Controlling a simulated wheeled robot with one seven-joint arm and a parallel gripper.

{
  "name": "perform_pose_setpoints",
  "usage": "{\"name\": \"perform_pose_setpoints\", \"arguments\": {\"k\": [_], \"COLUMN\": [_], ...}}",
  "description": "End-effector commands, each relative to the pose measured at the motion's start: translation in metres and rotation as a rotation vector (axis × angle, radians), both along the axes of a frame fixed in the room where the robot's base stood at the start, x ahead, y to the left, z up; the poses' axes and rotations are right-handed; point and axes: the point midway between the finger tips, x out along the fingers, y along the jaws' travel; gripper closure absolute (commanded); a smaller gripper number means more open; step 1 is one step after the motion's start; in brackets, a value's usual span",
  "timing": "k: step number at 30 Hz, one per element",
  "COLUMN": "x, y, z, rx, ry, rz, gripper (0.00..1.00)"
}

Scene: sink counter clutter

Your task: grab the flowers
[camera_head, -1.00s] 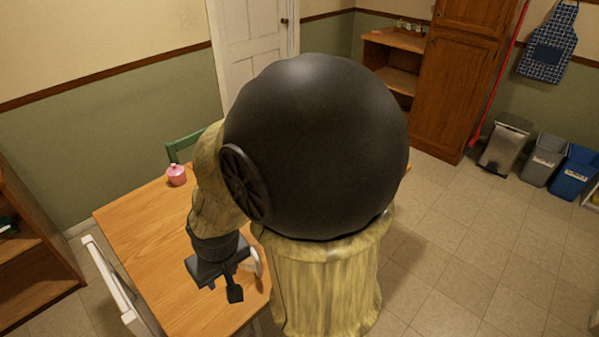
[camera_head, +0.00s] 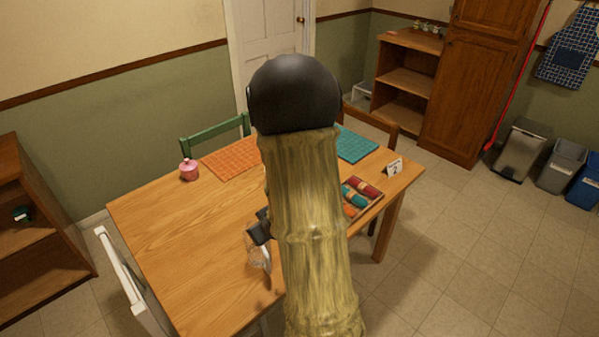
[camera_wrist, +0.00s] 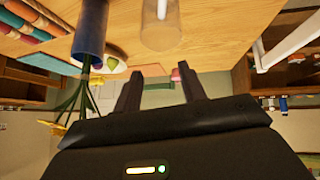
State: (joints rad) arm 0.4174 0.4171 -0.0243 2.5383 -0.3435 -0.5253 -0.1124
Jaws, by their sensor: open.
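The flowers (camera_wrist: 58,126) show at the left of the wrist view, which looks upside down. They have yellow blooms on green stems and stand in a blue vase (camera_wrist: 91,30) on the table. My gripper (camera_wrist: 160,90) is open and empty, and the flowers are to the left of its fingers, apart from them. In the head view only a dark part of my gripper (camera_head: 259,229) shows beside my arm, over the table. The flowers and vase do not show there; my arm covers much of the table.
A clear glass (camera_wrist: 161,25) stands near the vase. The table's left side is clear.

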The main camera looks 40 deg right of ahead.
Motion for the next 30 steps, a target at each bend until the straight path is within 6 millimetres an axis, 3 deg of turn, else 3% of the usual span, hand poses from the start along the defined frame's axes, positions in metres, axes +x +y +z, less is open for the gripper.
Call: {"name": "perform_pose_setpoints", "arguments": {"k": [3, 9, 14, 18, 24, 30], "x": [0.004, 0.0, -0.018, -0.043, -0.074, -0.078], "y": [-0.032, -0.075, -0.104, -0.126, -0.145, -0.147], "z": [-0.019, -0.037, -0.044, -0.045, -0.04, -0.037], "rx": [-0.006, -0.005, 0.004, 0.012, 0.009, 0.005], "ry": [-0.105, -0.318, -0.508, -0.685, -0.863, -0.895], "rz": [0.0, -0.006, -0.04, -0.098, -0.171, -0.181], "gripper": [0.59, 0.59, 0.59, 0.59, 0.59, 0.59]}}
